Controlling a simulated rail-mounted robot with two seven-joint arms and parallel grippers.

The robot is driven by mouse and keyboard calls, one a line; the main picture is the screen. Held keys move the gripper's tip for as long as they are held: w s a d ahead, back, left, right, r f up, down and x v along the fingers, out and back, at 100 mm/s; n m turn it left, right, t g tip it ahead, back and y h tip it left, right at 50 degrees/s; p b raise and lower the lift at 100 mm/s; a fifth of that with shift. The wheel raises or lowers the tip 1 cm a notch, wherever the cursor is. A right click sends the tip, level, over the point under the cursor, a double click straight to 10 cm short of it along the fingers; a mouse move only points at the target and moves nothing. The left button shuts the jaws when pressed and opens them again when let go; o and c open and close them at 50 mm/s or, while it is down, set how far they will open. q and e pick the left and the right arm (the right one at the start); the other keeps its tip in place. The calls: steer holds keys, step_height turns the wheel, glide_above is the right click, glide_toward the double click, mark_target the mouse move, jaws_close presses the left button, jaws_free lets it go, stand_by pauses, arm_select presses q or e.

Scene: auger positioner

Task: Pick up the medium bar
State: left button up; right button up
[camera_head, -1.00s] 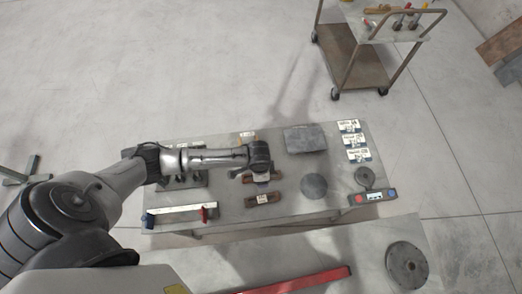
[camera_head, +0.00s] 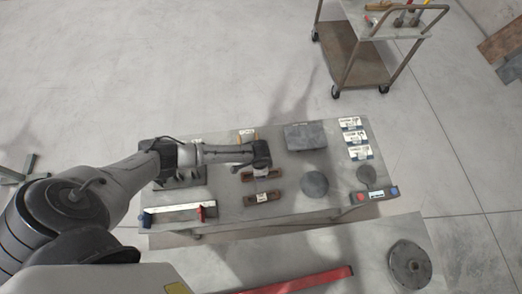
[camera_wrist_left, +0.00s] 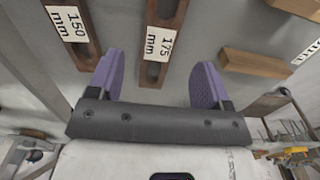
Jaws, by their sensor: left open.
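Two dark brown slotted wooden bars with white labels lie on the grey table. In the left wrist view, one reads 150 mm (camera_wrist_left: 84,41) and the other reads 175 mm (camera_wrist_left: 168,18). In the head view, the nearer bar (camera_head: 275,195) is clear, and the second bar (camera_head: 274,173) is partly hidden by my arm. No label reads "medium". My left gripper (camera_wrist_left: 160,65) is open and empty. Its purple fingers stand on either side of the 175 mm bar's near end as seen by the wrist camera; contact is not visible. My right gripper is out of view.
The table (camera_head: 230,210) also holds a red-ended fixture (camera_head: 180,210), a grey block (camera_head: 305,136), a round disc (camera_head: 314,184) and a device with buttons (camera_head: 374,195). Two lighter wooden blocks, one here (camera_wrist_left: 255,64), lie beyond the bars. A cart (camera_head: 352,60) stands behind.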

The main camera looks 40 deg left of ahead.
mark_target(278, 170)
arm_select(q)
steer(key=shift+w+d+f, duration=0.1)
steer(key=shift+f, duration=1.15)
steer(key=shift+w+d+f, duration=0.1)
steer(key=shift+f, duration=1.1)
steer(key=shift+r, duration=0.1)
jaws_close()
